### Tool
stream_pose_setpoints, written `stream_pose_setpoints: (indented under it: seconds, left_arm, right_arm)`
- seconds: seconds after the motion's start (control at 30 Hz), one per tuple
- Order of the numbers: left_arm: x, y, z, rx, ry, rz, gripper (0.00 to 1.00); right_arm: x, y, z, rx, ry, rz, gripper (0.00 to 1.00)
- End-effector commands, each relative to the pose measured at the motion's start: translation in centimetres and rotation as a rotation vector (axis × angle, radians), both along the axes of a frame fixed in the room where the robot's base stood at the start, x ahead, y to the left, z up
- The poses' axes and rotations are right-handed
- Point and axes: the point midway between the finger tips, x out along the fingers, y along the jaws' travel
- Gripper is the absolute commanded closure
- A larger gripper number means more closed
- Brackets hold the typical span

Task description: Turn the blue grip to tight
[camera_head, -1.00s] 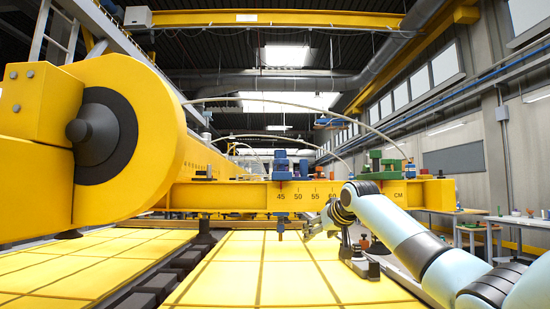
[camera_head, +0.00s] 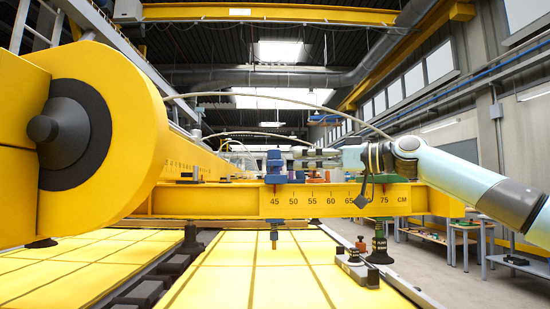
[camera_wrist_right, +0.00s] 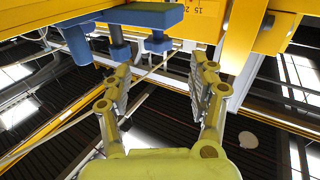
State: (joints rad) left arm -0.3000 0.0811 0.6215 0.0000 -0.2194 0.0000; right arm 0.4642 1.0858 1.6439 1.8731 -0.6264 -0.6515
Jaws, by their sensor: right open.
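The blue grip (camera_head: 275,166) stands upright on the yellow beam (camera_head: 340,199), above the 45 mark of its centimetre scale. In the right wrist view, blue parts (camera_wrist_right: 147,15) hang in from the top, with blue stubs beyond the fingertips. My right gripper (camera_head: 302,154) reaches in from the right above the beam. Its fingers point left at the blue grip, a small gap short of it. The right wrist view shows the gripper (camera_wrist_right: 162,70) open, with nothing between the fingers. My left gripper is not in view.
A big yellow drum housing with a dark hub (camera_head: 66,130) fills the left. Below the beam are yellow panels (camera_head: 250,270) and a suction cup (camera_head: 380,248). Cables arch over the beam. My right arm hides what stands on the beam near 65 to 75.

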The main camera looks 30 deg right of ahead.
Motion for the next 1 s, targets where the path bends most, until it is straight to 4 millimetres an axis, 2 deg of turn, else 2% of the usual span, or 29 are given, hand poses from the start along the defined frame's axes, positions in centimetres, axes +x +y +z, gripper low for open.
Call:
stream_pose_setpoints:
  seconds: [0.03,0.17,0.3,0.5,0.9,1.0]
  left_arm:
    - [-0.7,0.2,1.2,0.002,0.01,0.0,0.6]
    - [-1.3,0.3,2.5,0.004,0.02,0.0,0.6]
    - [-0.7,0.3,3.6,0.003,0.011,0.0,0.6]
    - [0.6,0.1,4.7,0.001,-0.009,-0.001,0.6]
    - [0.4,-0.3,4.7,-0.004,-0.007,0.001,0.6]
    - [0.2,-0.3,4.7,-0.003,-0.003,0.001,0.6]
  right_arm:
    - [0.7,0.5,0.7,0.009,-0.002,0.003,0.4]
    - [2.7,1.6,0.7,0.009,-0.002,0.002,0.4]
    - [4.9,2.7,0.6,0.008,0.0,0.001,0.4]
    - [7.2,3.8,0.3,0.004,0.002,0.0,0.4]
    - [7.9,4.2,0.0,-0.001,0.003,0.0,0.4]
    - [7.9,4.2,0.0,0.0,0.004,0.0,0.53]
